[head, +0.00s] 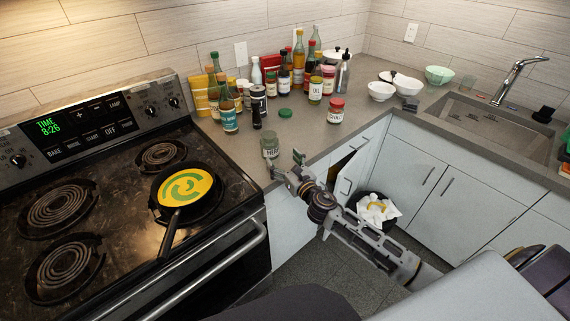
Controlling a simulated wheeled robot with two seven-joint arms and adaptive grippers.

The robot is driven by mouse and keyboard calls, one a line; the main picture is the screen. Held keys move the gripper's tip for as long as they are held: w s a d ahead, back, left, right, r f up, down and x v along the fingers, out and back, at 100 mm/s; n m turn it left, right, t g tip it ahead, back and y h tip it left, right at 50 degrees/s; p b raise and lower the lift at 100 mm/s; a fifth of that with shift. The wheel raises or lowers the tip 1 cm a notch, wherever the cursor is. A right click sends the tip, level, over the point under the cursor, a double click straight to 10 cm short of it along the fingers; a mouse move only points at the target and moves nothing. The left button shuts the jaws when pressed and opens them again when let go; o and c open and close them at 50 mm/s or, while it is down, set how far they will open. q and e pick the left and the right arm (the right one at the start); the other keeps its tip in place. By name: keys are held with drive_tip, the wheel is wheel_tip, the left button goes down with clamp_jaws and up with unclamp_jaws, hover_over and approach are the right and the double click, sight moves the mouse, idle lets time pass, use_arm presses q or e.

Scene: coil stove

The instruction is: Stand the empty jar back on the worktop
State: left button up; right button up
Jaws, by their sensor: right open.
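A clear glass jar (269,149) with a pale label that seems to read "HERB" stands upright on the worktop (308,133), near its front edge and right of the stove. It has no lid on and looks empty. A green lid (284,113) lies on the worktop behind it. My right gripper (287,167) is open and empty at the worktop's front edge, just right of and in front of the jar. It looks apart from the jar, though the gap is small. My left gripper is out of view.
A pan (180,192) with yellow and green contents sits on the coil stove (110,205). Several bottles and jars crowd the back; a red-lidded jar (336,111) stands right of the green lid. A cabinet door (346,176) is ajar beside a bin (379,208).

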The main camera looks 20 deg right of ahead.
drive_tip(key=shift+s, duration=0.55)
drive_tip(key=shift+d, duration=0.1)
idle(1.4)
